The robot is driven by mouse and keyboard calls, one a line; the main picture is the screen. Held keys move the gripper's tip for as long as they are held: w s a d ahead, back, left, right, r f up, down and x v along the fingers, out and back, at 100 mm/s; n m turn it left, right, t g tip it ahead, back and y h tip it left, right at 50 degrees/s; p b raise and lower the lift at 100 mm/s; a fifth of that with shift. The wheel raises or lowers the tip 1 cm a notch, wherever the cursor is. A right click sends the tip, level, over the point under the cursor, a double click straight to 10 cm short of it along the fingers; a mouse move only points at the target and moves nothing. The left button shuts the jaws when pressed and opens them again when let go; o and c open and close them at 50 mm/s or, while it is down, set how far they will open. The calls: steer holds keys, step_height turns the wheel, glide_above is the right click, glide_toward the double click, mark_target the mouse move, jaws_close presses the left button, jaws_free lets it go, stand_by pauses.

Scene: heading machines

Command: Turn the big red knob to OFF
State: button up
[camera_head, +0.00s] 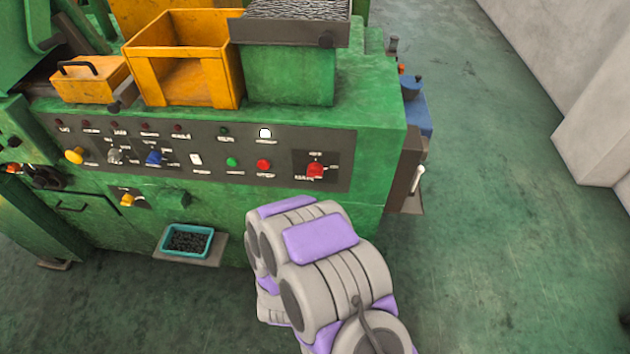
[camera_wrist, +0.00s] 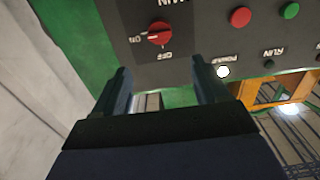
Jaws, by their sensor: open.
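The big red knob (camera_head: 315,170) is on a dark plate at the right end of the green machine's control panel. In the wrist view the knob (camera_wrist: 159,34) is near the top, with an ON label to its left and an OFF label below it. A pale mark on the knob points left, toward ON. My gripper (camera_wrist: 160,68) is open and empty. Its two dark fingers appear below the knob in the wrist view and do not touch it. In the head view my arm hides the gripper.
A red button (camera_head: 264,165) and a green button (camera_head: 232,162) sit left of the knob. A white lamp (camera_head: 265,133) is lit above. Yellow bins (camera_head: 185,60) and a metal tray stand on top of the machine. A teal tray (camera_head: 187,241) sits low. Floor at right is clear.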

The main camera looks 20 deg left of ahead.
mark_target(314, 176)
steer(key=b+x, duration=0.3)
steer(key=x, duration=1.1)
steer(key=shift+a+f, duration=0.1)
steer(key=shift+c, duration=0.2)
steer(key=c, duration=1)
